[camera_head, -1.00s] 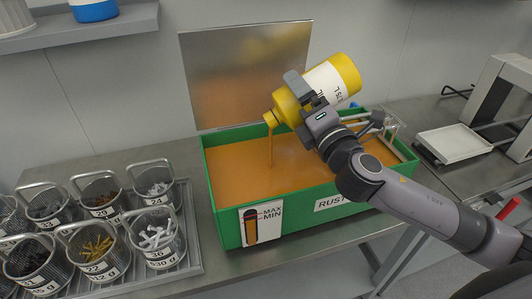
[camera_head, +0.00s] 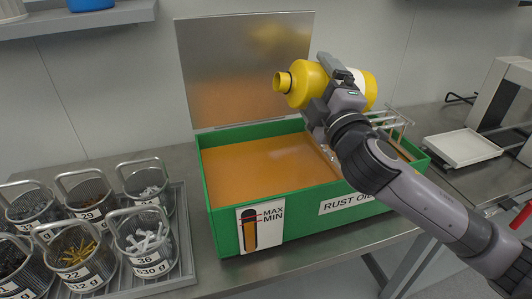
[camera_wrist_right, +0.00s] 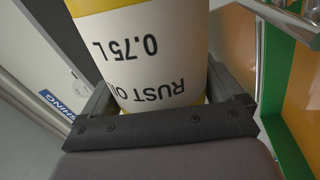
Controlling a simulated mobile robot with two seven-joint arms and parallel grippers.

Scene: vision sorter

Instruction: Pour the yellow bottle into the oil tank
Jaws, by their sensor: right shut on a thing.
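The yellow bottle (camera_head: 302,85) with a white label is held above the right part of the oil tank, lying nearly level with its open mouth to the left. No stream shows from its mouth. My right gripper (camera_head: 333,88) is shut around its body; the right wrist view shows the label (camera_wrist_right: 150,60), reading "RUST O..." and "0.75L", between the fingers. The green oil tank (camera_head: 225,215) holds brown-orange oil (camera_head: 262,168), and its front has a MAX/MIN level gauge (camera_head: 250,231). The metal lid (camera_head: 245,70) stands open behind. My left gripper is not in view.
Several wire baskets of small metal parts stand on a grey tray (camera_head: 185,265) left of the tank. A white tray (camera_head: 462,147) and a grey frame device (camera_head: 500,90) are at the right. A shelf (camera_head: 60,25) hangs at upper left.

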